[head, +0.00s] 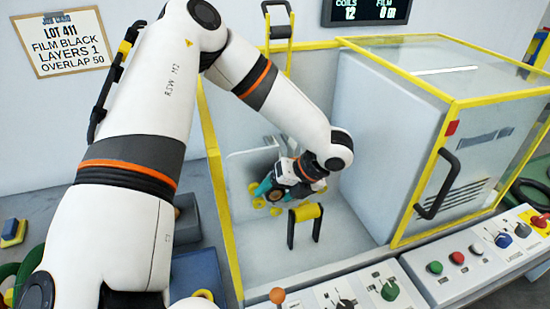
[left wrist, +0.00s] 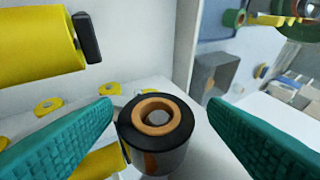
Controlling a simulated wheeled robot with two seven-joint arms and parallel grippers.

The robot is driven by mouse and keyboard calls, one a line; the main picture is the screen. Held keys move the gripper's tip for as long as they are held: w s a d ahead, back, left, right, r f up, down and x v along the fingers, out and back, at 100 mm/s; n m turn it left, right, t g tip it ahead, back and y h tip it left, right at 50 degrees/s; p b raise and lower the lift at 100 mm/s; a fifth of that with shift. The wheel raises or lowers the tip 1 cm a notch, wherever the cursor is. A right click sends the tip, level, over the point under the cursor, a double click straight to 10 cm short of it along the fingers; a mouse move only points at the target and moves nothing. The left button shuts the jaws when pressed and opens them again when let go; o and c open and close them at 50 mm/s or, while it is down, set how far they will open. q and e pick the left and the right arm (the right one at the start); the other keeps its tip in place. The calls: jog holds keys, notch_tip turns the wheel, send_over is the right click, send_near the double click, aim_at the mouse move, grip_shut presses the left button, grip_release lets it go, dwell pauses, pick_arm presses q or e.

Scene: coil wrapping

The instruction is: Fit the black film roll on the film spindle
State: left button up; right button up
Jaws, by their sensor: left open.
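The black film roll (left wrist: 155,135) has an orange core ring with a greyish centre. In the left wrist view it lies between the two teal fingers of my left gripper (left wrist: 160,125), with a visible gap on the right. The left finger overlaps or nearly meets its edge; I cannot tell if they touch. In the head view my left gripper (head: 272,193) is inside the machine bay, open, and largely covers the roll. I cannot clearly make out the film spindle, or whether the roll is on it. My right gripper is not in view.
A yellow bar on black posts (head: 305,212) stands just in front of my left gripper; it also shows in the left wrist view (left wrist: 35,45). Small yellow rollers (left wrist: 105,88) lie along the plate. A yellow-framed guard (head: 440,150) stands to the right, a control panel (head: 470,255) in front.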

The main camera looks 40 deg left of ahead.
pick_arm(q)
jog(key=v, duration=1.1)
jog(key=shift+b, duration=0.45)
